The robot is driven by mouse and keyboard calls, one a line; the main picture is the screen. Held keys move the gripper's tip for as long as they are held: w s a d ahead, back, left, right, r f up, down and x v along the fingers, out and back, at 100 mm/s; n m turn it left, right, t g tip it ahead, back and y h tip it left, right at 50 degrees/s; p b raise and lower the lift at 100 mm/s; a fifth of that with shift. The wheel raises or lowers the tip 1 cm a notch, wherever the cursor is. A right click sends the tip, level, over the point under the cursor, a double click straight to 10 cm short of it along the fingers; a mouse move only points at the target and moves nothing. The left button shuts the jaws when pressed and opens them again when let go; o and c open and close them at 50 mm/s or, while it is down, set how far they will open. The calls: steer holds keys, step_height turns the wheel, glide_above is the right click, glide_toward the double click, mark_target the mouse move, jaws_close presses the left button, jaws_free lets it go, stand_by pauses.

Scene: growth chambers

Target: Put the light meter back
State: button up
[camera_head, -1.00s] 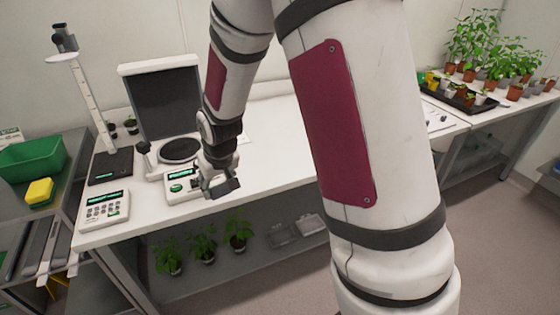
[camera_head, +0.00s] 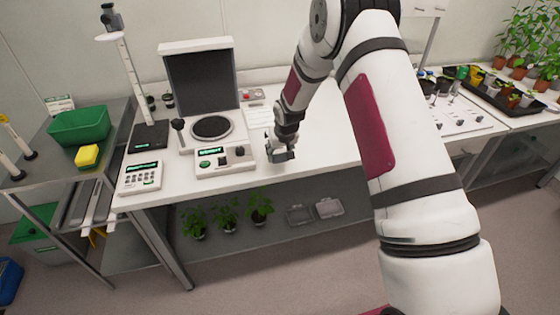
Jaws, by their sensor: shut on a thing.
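My gripper (camera_head: 281,154) hangs over the front part of the white bench (camera_head: 320,150), just right of the white console with a green display (camera_head: 225,160). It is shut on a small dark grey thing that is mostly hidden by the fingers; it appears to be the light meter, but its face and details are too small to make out. I cannot tell whether it touches the bench top. No other light meter can be clearly picked out on the bench.
A keypad device (camera_head: 141,177), a scale with a tall post (camera_head: 148,137) and a round dark plate (camera_head: 212,127) before a black panel stand left. A small grey box with a red button (camera_head: 252,95) sits behind. Bench right of my gripper looks clear. Potted plants (camera_head: 228,212) stand below.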

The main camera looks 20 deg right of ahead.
mark_target(279, 169)
steer(key=shift+f+p, duration=0.3)
steer(key=shift+f, duration=1.8)
steer(key=shift+a, duration=0.1)
steer(key=shift+f, duration=0.2)
steer(key=o, duration=1.4)
steer(key=shift+o, duration=0.2)
